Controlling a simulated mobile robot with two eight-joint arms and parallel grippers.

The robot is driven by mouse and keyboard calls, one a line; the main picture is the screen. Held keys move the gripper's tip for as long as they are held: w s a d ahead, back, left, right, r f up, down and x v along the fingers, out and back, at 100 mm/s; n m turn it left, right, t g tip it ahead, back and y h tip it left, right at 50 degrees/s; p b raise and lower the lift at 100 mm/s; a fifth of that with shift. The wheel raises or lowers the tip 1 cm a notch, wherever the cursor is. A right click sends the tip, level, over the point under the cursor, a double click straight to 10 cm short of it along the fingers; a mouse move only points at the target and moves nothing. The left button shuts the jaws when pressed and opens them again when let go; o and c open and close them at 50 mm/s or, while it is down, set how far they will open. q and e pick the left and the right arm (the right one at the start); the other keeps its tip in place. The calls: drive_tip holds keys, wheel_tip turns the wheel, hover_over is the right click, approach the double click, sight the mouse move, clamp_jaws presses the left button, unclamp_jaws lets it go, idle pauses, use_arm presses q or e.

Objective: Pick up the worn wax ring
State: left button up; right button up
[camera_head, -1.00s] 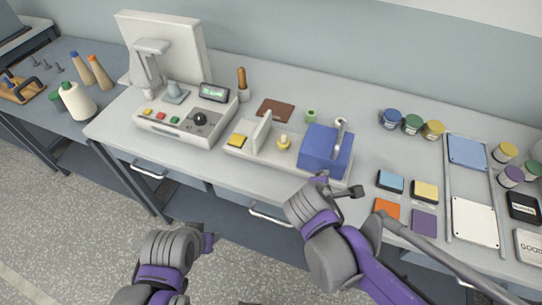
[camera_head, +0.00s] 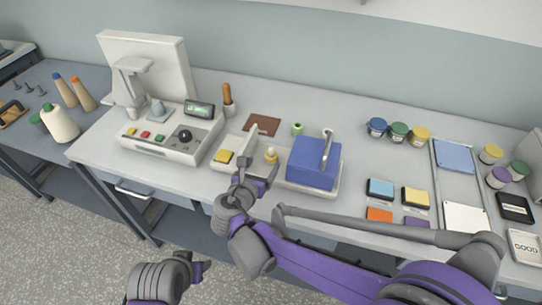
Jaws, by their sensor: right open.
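My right gripper (camera_head: 256,180) is open and empty, just in front of and slightly left of this piece, at the base's front edge. I see no contact with the piece. My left gripper (camera_head: 197,268) is low at the bottom left, in front of the table; its jaws are too unclear to judge.
A small green hollow cylinder (camera_head: 297,128) and a brown pad (camera_head: 262,124) lie behind the base. A control box (camera_head: 165,143) stands left. Several jars, coloured pads and a tray (camera_head: 436,165) fill the right. The tabletop behind the blue block is mostly clear.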

sight(270, 156)
drive_tip(key=x, duration=0.5)
drive_tip(key=shift+w+d+p, duration=0.15)
drive_tip(key=shift+d+p, duration=0.15)
drive_tip(key=shift+d, duration=0.05)
drive_tip(key=shift+r, duration=0.1)
drive_tip(key=shift+c, duration=1.4)
clamp_jaws()
